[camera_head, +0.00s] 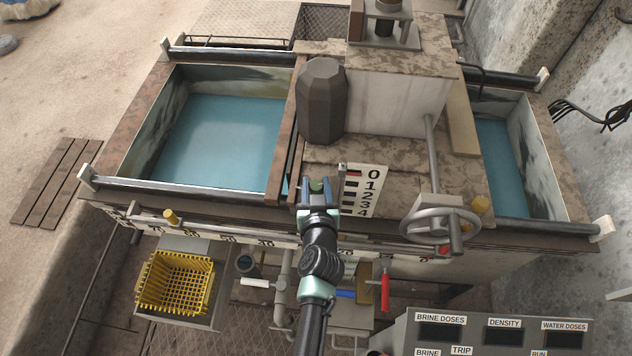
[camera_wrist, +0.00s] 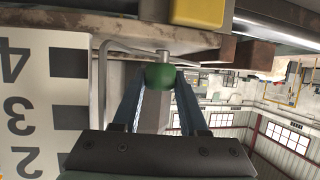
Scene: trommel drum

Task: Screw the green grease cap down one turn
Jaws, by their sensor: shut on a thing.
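The green grease cap (camera_wrist: 160,76) is a small rounded knob in the middle of the wrist view. It also shows as a speck of green between the fingers in the head view (camera_head: 316,187). My gripper (camera_head: 318,182) is at the front of the machine, just left of the numbered scale. In the wrist view, the two blue-grey fingers of my gripper (camera_wrist: 160,82) lie on either side of the cap and are shut on it. The cap's seat and thread are hidden.
The black-and-white scale (camera_head: 362,190) stands close to my gripper. A handwheel (camera_head: 440,222) is to the right. Blue tanks (camera_head: 222,140) lie behind. A yellow basket (camera_head: 175,282) and a red lever (camera_head: 385,290) are lower down. In the wrist view, a yellow block (camera_wrist: 196,12) is near the top.

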